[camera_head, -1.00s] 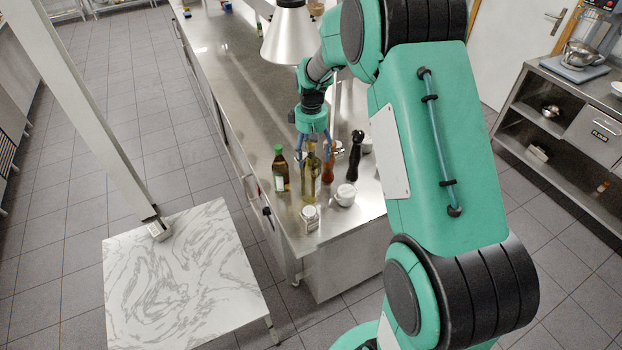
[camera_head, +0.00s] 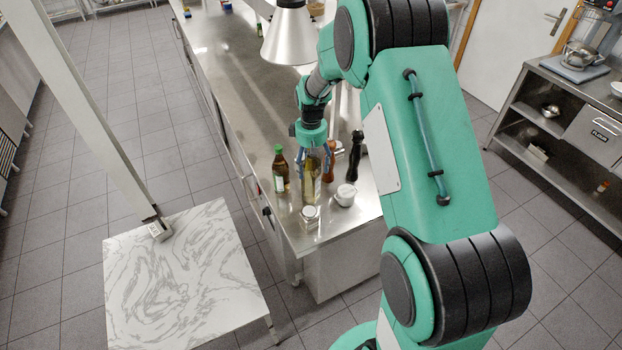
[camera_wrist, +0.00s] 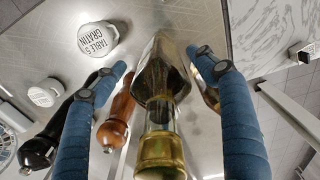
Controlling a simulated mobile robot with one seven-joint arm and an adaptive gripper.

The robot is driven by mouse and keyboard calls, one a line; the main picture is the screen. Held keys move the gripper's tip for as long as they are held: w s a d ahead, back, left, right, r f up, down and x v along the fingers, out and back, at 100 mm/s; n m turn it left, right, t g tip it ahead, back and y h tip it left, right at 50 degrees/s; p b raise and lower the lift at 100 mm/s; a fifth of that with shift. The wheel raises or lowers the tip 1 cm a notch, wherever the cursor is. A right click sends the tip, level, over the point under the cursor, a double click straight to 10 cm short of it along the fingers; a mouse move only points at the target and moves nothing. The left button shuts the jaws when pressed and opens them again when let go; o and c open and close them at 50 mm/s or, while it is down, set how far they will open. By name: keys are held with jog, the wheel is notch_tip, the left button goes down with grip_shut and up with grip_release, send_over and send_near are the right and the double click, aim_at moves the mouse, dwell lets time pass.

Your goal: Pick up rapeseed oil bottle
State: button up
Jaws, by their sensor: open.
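A clear bottle of yellow oil (camera_head: 311,188) stands upright near the front end of the steel counter; its label is too small to read. My gripper (camera_head: 314,160) is open, with its blue fingers around the upper part of this bottle. In the wrist view the oil bottle (camera_wrist: 160,100) lies between the two fingers of my gripper (camera_wrist: 158,62), its neck and cap towards the camera. Gaps show beside it, so it is not clamped. A darker bottle with a green cap (camera_head: 280,169) stands just to its left in the head view.
A wooden mill (camera_head: 328,163) and a black mill (camera_head: 354,150) stand close to the right. A labelled jar (camera_head: 310,217) and a white pot (camera_head: 345,195) stand in front. A lamp shade (camera_head: 287,37) hangs behind. A marble-topped table (camera_head: 180,280) is clear at left.

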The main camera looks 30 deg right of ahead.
dwell(0.4)
grip_shut()
jog(key=shift+r, duration=0.15)
jog(key=shift+r, duration=4.95)
